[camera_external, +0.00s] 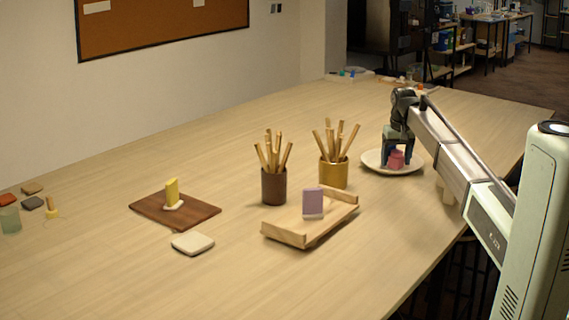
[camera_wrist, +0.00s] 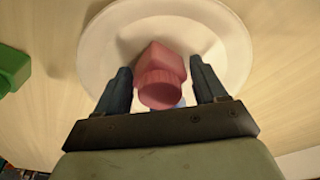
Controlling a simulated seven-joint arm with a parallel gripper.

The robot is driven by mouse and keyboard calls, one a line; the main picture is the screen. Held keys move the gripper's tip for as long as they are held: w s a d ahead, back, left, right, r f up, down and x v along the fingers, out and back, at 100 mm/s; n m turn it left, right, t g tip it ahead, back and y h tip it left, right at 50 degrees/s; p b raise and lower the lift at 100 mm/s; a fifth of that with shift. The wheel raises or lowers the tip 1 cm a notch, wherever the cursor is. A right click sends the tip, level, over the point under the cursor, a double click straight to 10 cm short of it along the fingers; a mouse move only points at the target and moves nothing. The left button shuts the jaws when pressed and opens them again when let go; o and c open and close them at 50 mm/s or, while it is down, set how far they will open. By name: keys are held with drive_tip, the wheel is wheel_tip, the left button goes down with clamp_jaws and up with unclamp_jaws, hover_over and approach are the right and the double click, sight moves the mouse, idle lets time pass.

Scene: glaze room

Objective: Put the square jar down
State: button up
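The square jar (camera_wrist: 163,72) is pink with a round mouth. It stands on a round cream plate (camera_external: 371,163) toward the right of the table. It also shows low between my fingers in the external view (camera_external: 396,161). My gripper (camera_wrist: 160,70) points down over the plate, one finger on each side of the jar. In the wrist view narrow gaps show beside the jar, and its sides look turned relative to the fingers, so my gripper looks open around it. The jar's underside is hidden.
Left of the plate stand an ochre pot (camera_external: 334,174) and a brown pot (camera_external: 273,187) of wooden tools. A wooden tray (camera_external: 284,226) holds a mauve block (camera_external: 313,202). A brown board (camera_external: 149,211) bears a yellow piece (camera_external: 171,190). A green object (camera_wrist: 14,67) lies left of the plate in the wrist view.

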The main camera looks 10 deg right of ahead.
sight(399, 153)
drive_tip(key=shift+o, duration=1.4)
wheel_tip(399, 153, up, 12)
drive_tip(key=s, duration=0.1)
drive_tip(key=shift+s, duration=0.4)
